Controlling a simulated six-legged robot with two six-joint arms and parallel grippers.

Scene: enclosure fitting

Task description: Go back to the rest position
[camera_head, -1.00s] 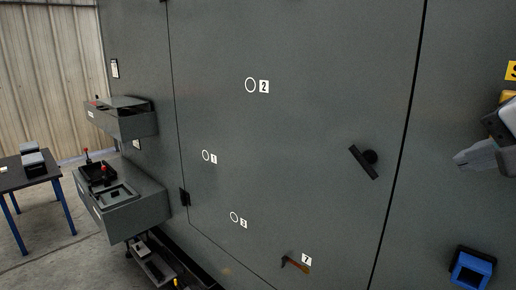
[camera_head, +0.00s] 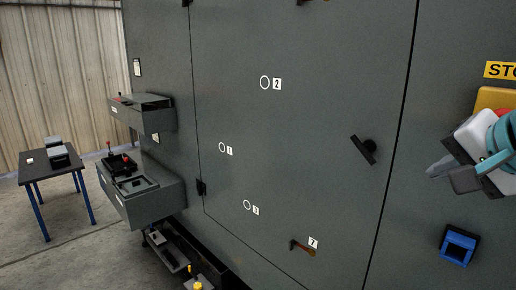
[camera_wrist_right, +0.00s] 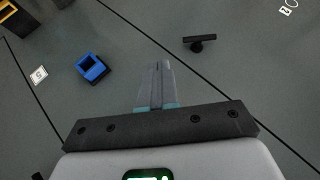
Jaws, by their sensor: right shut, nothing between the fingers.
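My right gripper (camera_head: 446,175) is at the right of the head view, in front of the grey enclosure wall. Its fingers point left, and it is shut and empty. In the right wrist view the two fingers (camera_wrist_right: 158,66) lie together with nothing between them. My left gripper is not in either view.
The grey enclosure (camera_head: 310,130) fills the middle, with a black door handle (camera_head: 364,149). A blue square socket (camera_head: 459,245) is below my right gripper, and a yellow panel (camera_head: 490,98) is behind it. Grey shelves (camera_head: 150,200) and a blue-legged table (camera_head: 40,169) stand left.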

